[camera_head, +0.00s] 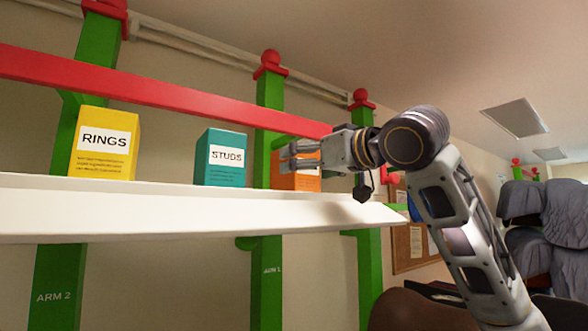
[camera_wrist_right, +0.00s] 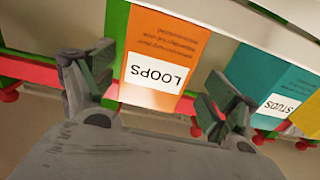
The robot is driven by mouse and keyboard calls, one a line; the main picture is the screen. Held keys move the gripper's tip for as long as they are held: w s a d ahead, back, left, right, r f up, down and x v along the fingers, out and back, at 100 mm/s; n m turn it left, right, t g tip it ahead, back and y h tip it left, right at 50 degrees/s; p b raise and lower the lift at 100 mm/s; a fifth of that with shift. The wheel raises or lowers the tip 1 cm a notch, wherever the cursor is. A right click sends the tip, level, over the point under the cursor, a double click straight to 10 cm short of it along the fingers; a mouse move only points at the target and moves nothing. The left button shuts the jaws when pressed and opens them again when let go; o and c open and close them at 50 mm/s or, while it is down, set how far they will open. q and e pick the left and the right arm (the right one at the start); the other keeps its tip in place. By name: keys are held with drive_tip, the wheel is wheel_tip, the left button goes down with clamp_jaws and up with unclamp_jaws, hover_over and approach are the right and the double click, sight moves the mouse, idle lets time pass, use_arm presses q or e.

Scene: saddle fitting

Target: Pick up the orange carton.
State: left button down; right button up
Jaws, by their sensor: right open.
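The orange carton (camera_head: 300,178) stands on the white shelf (camera_head: 150,213), at the right of the row. In the head view my right gripper (camera_head: 284,156) covers much of it. In the right wrist view the carton (camera_wrist_right: 172,50) shows upside down with a white label reading LOOPS. My right gripper also shows there (camera_wrist_right: 150,85), open, with one finger on each side of the carton. Both fingers look apart from it, though exact depth is hard to tell. My left gripper is not in view.
A teal STUDS carton (camera_head: 221,160) stands left of the orange one, close to one finger in the wrist view. A yellow RINGS carton (camera_head: 105,145) is farther left. A red rail (camera_head: 190,97) runs above the shelf, on green posts (camera_head: 268,100).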

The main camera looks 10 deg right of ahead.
drive_tip(key=shift+w+a, duration=0.1)
drive_tip(key=shift+w, duration=0.15)
drive_tip(key=shift+d+p+x, duration=0.1)
drive_tip(key=shift+p+x, duration=0.35)
drive_tip(key=shift+x, duration=0.25)
drive_tip(key=shift+d+p+x, duration=0.15)
drive_tip(key=shift+p+x, duration=0.25)
drive_tip(key=shift+x, duration=0.3)
drive_tip(key=shift+p+x, duration=0.3)
drive_tip(key=shift+x, duration=1.05)
drive_tip(key=shift+d, duration=0.1)
drive_tip(key=shift+r, duration=0.1)
drive_tip(key=c, duration=1.2)
